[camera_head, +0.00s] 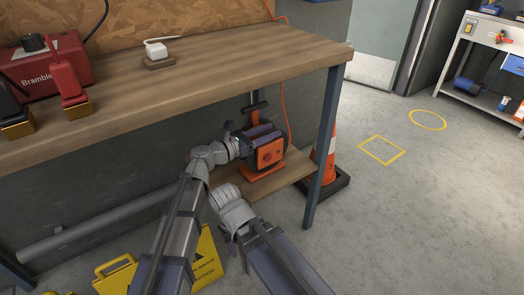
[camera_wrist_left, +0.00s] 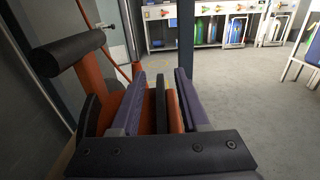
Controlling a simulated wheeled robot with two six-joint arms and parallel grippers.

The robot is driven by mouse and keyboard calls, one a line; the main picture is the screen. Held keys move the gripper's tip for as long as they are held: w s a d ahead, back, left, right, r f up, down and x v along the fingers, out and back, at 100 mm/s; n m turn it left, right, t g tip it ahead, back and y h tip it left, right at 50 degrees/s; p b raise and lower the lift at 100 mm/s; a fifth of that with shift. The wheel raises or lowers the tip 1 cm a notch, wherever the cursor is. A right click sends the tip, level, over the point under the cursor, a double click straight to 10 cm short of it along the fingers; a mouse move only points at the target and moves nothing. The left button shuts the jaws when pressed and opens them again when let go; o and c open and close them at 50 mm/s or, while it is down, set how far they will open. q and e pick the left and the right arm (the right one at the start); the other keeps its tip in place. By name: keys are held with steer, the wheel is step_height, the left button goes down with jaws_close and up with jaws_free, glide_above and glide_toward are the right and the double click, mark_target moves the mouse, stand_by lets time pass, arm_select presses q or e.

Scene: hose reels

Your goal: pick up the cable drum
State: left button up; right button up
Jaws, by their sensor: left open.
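The cable drum (camera_head: 269,154) is orange and black and stands on the low shelf under the workbench. Its black grip on an orange post rises behind it. In the left wrist view this black grip (camera_wrist_left: 75,52) is at the upper left. My left gripper (camera_head: 262,134) is at the top of the drum, with its two purple-grey fingers apart. In the left wrist view a black plate and an orange part of the drum show between the open fingers (camera_wrist_left: 162,78). I cannot tell whether they touch. My right gripper does not show.
The wooden workbench top (camera_head: 200,75) overhangs the shelf (camera_head: 288,178), with a dark leg (camera_head: 323,130) at the right. A traffic cone (camera_head: 325,150) stands just beyond it. A yellow caution sign (camera_head: 208,262) is at lower left. The floor at right is clear.

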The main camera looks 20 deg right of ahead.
arm_select(q)
steer(key=shift+c, duration=0.2)
jaws_close()
stand_by(1.1)
